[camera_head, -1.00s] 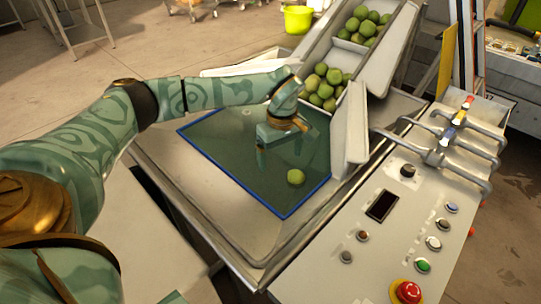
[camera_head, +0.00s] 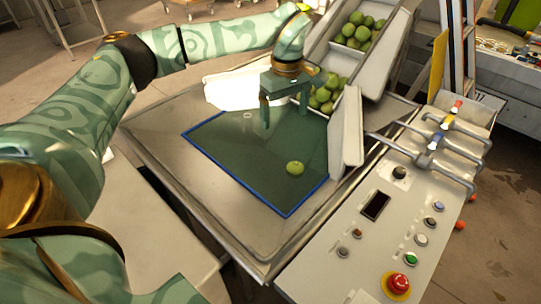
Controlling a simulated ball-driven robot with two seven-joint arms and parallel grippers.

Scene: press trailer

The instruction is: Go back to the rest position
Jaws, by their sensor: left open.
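My left gripper (camera_head: 284,112) is open and empty. It points down above the far side of the green mat with a blue edge (camera_head: 225,150). A single green fruit (camera_head: 295,168) lies on the mat near its right edge, apart from the fingers. My left arm reaches in from the left across the tray. My right gripper does not show.
A white chute (camera_head: 374,75) holds several green fruits (camera_head: 358,30) behind the gripper. A metal plate (camera_head: 346,130) stands along the mat's right side. A control panel (camera_head: 385,235) with a red button (camera_head: 396,284) and pipes (camera_head: 455,160) is at right.

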